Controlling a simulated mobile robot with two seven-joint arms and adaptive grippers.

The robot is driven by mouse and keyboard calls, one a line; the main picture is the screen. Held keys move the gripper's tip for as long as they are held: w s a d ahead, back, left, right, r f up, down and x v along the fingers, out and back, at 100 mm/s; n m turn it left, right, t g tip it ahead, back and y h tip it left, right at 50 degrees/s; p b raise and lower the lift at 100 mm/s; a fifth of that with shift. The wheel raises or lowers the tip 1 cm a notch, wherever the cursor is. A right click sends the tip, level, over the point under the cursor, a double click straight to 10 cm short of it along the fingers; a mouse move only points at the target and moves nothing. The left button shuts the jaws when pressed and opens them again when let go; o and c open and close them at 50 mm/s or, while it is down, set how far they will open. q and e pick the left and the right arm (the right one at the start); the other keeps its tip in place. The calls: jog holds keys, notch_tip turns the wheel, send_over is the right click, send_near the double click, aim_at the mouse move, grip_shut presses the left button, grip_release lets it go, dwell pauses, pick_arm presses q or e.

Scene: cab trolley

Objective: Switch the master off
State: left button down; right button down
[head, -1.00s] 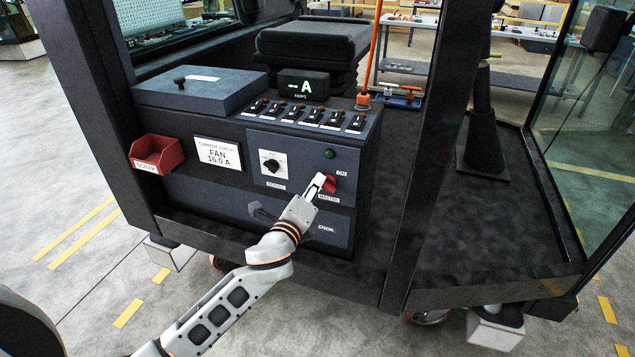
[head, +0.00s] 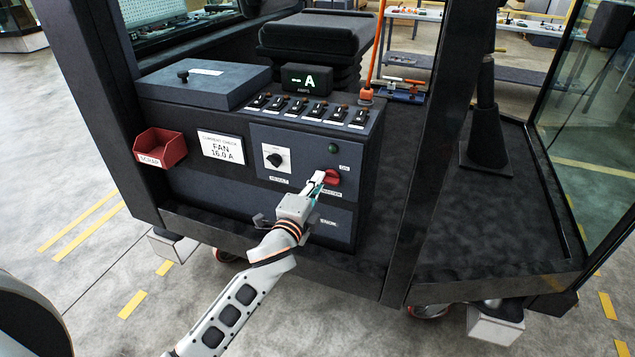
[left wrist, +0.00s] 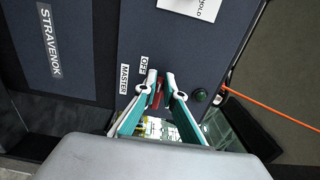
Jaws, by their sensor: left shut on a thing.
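The red master switch knob (head: 333,177) is on the front panel of the dark console, above the MASTER label (head: 331,191). A small label (head: 344,168) at its upper right is hard to read in the head view. In the left wrist view the label beside MASTER reads OFF (left wrist: 145,62). My left gripper (head: 319,181) is at the knob. In the left wrist view its fingers (left wrist: 161,83) are shut on the red knob (left wrist: 157,94), which they partly hide. A green lamp (head: 332,149) sits above the knob and looks unlit. My right gripper is not in view.
A black rotary selector (head: 273,160) is left of the knob. Above are a row of toggle switches (head: 298,107) and an amps display (head: 307,79) showing dashes and A. A red scrap bin (head: 160,148) hangs at left. A dark cab post (head: 428,150) stands at right.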

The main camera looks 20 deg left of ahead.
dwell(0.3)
pick_arm(q)
jog(key=c, duration=2.1)
grip_release()
jog(key=shift+c, duration=0.2)
jog(key=s, duration=1.2)
jog(key=shift+a, duration=0.25)
jog(key=s+d+f+n+g+h, duration=0.1)
jog(key=s+f+n+g, duration=0.2)
jog(key=s+f+n, duration=0.4)
jog(key=s+f+n+g, duration=0.4)
jog(key=s+f, duration=0.9)
jog(key=f, duration=0.7)
jog(key=n, duration=0.2)
jog(key=shift+s+d+f+n+h, duration=0.25)
jog(key=shift+d+n+h, duration=0.1)
jog(key=shift+n+h, duration=0.05)
